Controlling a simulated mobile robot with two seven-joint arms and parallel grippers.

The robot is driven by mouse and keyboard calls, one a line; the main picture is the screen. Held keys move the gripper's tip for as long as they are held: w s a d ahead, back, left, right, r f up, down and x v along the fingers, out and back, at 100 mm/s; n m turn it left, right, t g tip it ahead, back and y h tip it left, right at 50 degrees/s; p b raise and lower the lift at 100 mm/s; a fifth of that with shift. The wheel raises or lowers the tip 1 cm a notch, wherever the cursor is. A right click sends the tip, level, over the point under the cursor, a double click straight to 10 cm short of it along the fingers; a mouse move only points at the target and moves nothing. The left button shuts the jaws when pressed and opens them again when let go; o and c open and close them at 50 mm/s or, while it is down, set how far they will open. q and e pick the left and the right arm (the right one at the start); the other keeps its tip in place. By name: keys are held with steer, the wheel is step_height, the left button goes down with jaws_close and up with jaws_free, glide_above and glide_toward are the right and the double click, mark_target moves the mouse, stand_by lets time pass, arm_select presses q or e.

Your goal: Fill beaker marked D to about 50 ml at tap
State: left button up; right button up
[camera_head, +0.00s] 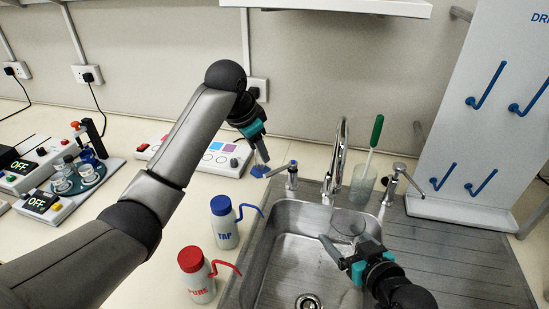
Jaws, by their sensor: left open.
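A curved steel tap (338,160) stands behind the sink (277,245). Its left valve (292,175) has a lever ending in a blue tip (260,171). My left gripper (261,156) is open, pointing down at this blue tip, very close to it; contact cannot be told. My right gripper (345,256) is over the sink, with its fingers around a clear beaker (347,232) below the spout. The beaker is faint and partly hidden by the gripper. No letter or water level can be read on it.
A blue-capped TAP bottle (224,223) and a red-capped PURE bottle (196,275) stand left of the sink. A glass with a green-handled brush (363,183) stands behind it. A drying rack (480,120) is at right. Bench devices (45,195) are far left.

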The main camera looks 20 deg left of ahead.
mark_target(270, 173)
steer(key=w+a, duration=0.3)
steer(key=w, duration=0.2)
steer(key=shift+w+a, duration=0.3)
steer(key=shift+w, duration=0.05)
stand_by(0.7)
steer(key=s+d, duration=0.1)
steer(key=s, duration=0.1)
steer(key=s+d, duration=0.1)
steer(key=s, duration=0.1)
steer(key=s+d, duration=0.2)
steer(key=shift+s, duration=0.15)
arm_select(q)
steer(key=shift+w+f, duration=0.1)
steer(key=x, duration=1.2)
steer(key=shift+c, duration=0.4)
